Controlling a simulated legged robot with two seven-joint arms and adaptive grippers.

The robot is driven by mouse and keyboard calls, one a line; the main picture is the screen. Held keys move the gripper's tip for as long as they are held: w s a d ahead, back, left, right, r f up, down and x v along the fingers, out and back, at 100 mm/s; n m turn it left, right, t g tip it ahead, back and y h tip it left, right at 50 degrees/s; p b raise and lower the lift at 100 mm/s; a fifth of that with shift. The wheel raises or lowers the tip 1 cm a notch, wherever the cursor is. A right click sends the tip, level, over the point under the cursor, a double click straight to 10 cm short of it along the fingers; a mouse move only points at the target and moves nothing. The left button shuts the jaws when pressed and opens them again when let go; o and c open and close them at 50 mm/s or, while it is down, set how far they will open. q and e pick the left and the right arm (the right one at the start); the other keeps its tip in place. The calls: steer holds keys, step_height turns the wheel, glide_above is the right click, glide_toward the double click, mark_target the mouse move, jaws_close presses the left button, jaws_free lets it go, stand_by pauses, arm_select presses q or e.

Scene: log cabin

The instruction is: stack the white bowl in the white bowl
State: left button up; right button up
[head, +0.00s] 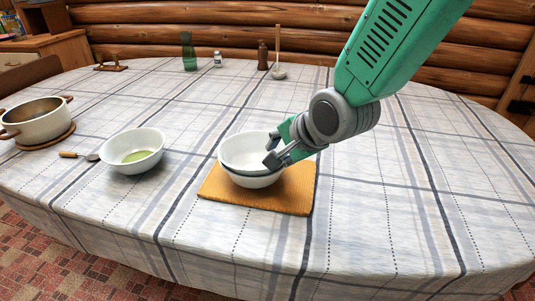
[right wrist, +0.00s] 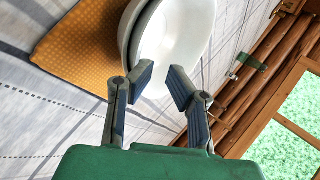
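Two white bowls stand nested on an orange mat (head: 290,200). The upper white bowl (head: 240,152) sits inside the lower white bowl (head: 252,182), with a dark line between their rims. In the right wrist view, the upper bowl (right wrist: 185,35) and an edge of the lower bowl (right wrist: 127,30) lie beyond my fingers. My right gripper (head: 276,150) is at the right side of the upper bowl's rim. Its fingertips (right wrist: 161,80) are apart, with a clear gap between them. I cannot tell whether they touch the bowl. My left gripper is out of view.
A third white bowl (head: 147,142) with something green inside stands to the left, beside a wooden-handled utensil (head: 78,155). A pot (head: 38,120) sits at the far left. A green bottle (head: 188,52) and shakers stand at the back. The tablecloth's right side (head: 430,210) is clear.

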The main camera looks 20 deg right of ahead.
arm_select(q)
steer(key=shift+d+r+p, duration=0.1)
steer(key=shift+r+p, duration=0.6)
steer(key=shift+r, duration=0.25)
arm_select(e)
steer(key=v, duration=0.7)
steer(key=shift+r, duration=0.15)
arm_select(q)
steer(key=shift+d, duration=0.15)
arm_select(e)
steer(key=shift+s+d, duration=0.1)
steer(key=shift+d, duration=0.25)
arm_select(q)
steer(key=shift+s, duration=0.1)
arm_select(e)
steer(key=shift+d, duration=0.1)
